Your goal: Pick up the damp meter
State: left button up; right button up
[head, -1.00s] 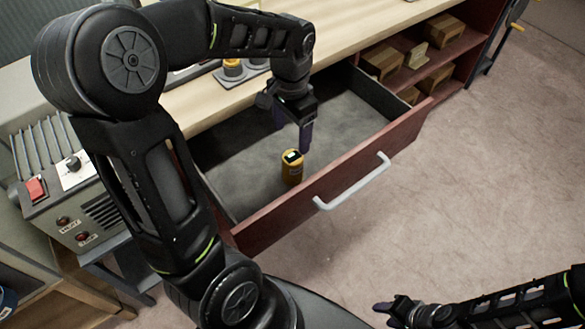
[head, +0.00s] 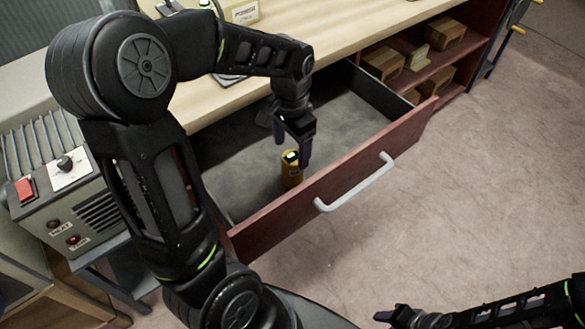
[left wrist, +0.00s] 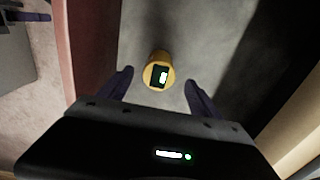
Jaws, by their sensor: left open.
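The damp meter (head: 291,170) is a small yellow upright body with a dark top face and a lit display. It stands in the open drawer (head: 235,160) near the drawer's front panel. In the left wrist view the damp meter (left wrist: 159,70) lies ahead of and between the two fingertips, with a gap to each. My left gripper (head: 291,144) is open and empty, pointing down just above and behind the meter; it also shows in the left wrist view (left wrist: 158,85). My right gripper (head: 392,314) is at the bottom right, far from the drawer; its jaws are unclear.
The drawer's red-brown front (head: 345,175) carries a pale handle (head: 355,183). The wooden worktop (head: 350,30) is above the drawer. Wooden blocks (head: 384,63) sit on shelves to the right. A grey control box (head: 75,205) stands at left. The drawer floor around the meter is clear.

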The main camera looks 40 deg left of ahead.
aim_at(293, 157)
pick_arm(q)
jog(key=shift+w+f, duration=0.15)
jog(key=shift+f, duration=2.45)
jog(key=shift+d, duration=0.1)
jog(key=shift+c, duration=0.4)
grip_shut()
